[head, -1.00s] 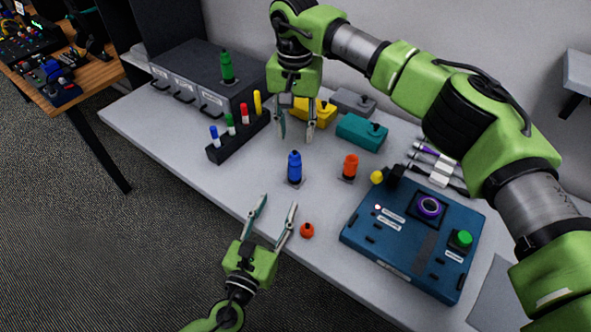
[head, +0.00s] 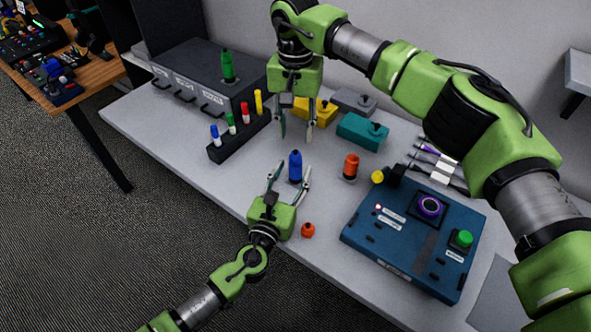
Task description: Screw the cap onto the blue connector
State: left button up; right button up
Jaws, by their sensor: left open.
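The blue connector (head: 295,164) stands upright on a small dark base near the middle of the table, with a darker top. I cannot tell whether that top is a separate cap. My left gripper (head: 293,174) is open, its fingers reaching toward the blue connector from the front, one on each side of its lower part in the picture. Contact cannot be told. My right gripper (head: 296,131) points down behind the blue connector, fingers apart, with nothing seen between them. A small orange cap-like piece (head: 308,230) lies near the front edge, right of my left gripper.
An orange connector (head: 350,167) stands right of the blue one. A dark rack (head: 228,144) with several coloured markers is at left, before a grey drawer unit (head: 190,75) bearing a green bottle-shaped piece (head: 227,67). A blue panel box (head: 400,255) fills the right front. Teal box (head: 362,131) behind.

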aim_at(295, 151)
pick_arm(q)
jog(key=shift+x, duration=1.2)
jog(key=shift+c, duration=0.4)
grip_shut()
pick_arm(e)
jog(key=shift+f, duration=4)
